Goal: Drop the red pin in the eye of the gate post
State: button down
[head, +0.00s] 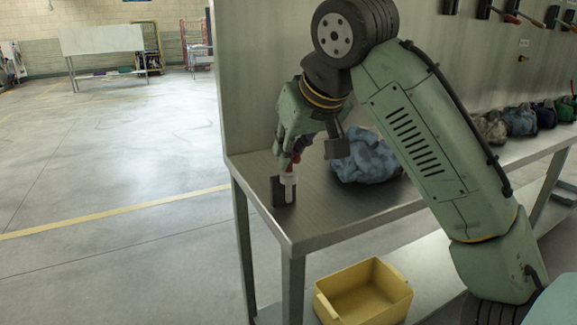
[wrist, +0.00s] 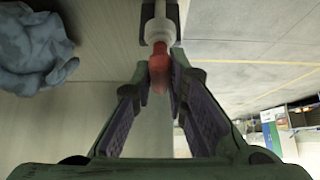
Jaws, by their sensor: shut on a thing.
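The red pin (head: 297,158) is between the fingertips of my gripper (head: 291,160), at the left end of the bench. In the wrist view the red pin (wrist: 159,70) sits between the closed fingertips, lined up with the white gate post (wrist: 160,29). The white gate post (head: 289,188) stands against a dark plate (head: 276,190) near the bench's left edge. The pin is directly above the post in the head view. The pin's lower end and the opening of the eye are hidden, so I cannot tell whether the pin is inside.
A crumpled blue bag (head: 366,158) lies on the bench (head: 325,212) right of the post. A grey panel (head: 260,80) stands behind. A yellow bin (head: 362,292) is on the lower shelf. More bags (head: 520,121) lie along the bench at right.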

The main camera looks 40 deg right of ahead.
jog(key=shift+r, duration=0.15)
jog(key=shift+r+p, duration=4)
jog(key=shift+r, duration=0.4)
jog(key=shift+w+f, duration=0.1)
